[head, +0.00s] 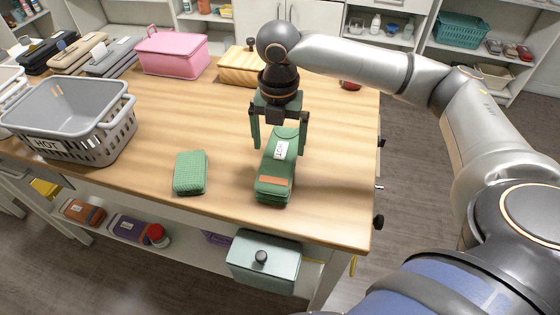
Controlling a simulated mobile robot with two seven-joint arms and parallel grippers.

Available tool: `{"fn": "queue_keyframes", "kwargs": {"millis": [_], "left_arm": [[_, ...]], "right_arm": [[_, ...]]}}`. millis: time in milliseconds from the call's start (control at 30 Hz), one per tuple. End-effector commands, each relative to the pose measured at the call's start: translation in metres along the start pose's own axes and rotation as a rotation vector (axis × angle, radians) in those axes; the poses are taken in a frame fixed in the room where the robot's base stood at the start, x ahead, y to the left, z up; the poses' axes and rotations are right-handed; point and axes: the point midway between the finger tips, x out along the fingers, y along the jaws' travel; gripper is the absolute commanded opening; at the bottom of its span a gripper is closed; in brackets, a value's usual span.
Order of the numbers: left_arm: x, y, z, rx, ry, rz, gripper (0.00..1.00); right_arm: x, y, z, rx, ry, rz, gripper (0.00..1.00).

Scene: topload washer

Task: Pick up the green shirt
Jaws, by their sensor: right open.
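The green shirt (274,178) lies folded on the wooden table near its front right, with a white label on top and an orange band at its near end. My right gripper (279,143) comes down from above at the shirt's far end. Its two fingers are apart, one on each side of the shirt. I cannot tell whether they touch the cloth. A second green folded cloth (190,173), textured and without a label, lies to the left of the shirt. My left gripper is not in view.
A grey basket (70,122) marked HOT stands at the table's left. A pink box (172,53) and a striped wooden box (242,66) stand at the back. Folded items lie at the back left. The wooden table (150,215) is clear around both green cloths.

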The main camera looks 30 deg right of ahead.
Motion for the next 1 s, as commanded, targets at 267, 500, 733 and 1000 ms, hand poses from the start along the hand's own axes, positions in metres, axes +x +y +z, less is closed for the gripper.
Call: {"fn": "queue_keyframes", "kwargs": {"millis": [267, 500, 733, 1000], "left_arm": [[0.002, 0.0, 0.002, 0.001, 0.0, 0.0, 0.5], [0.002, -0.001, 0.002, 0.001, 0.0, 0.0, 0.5], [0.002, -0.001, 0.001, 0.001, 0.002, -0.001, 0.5], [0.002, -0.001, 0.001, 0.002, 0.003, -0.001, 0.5]], "right_arm": [[0.04, -0.004, -0.004, 0.0, 0.002, -0.003, 1.0], [0.052, -0.003, -0.003, -0.001, 0.0, 0.0, 1.0], [0.051, -0.003, -0.003, 0.0, 0.0, 0.0, 0.9], [0.051, -0.003, -0.003, 0.0, 0.0, 0.0, 0.59]]}}
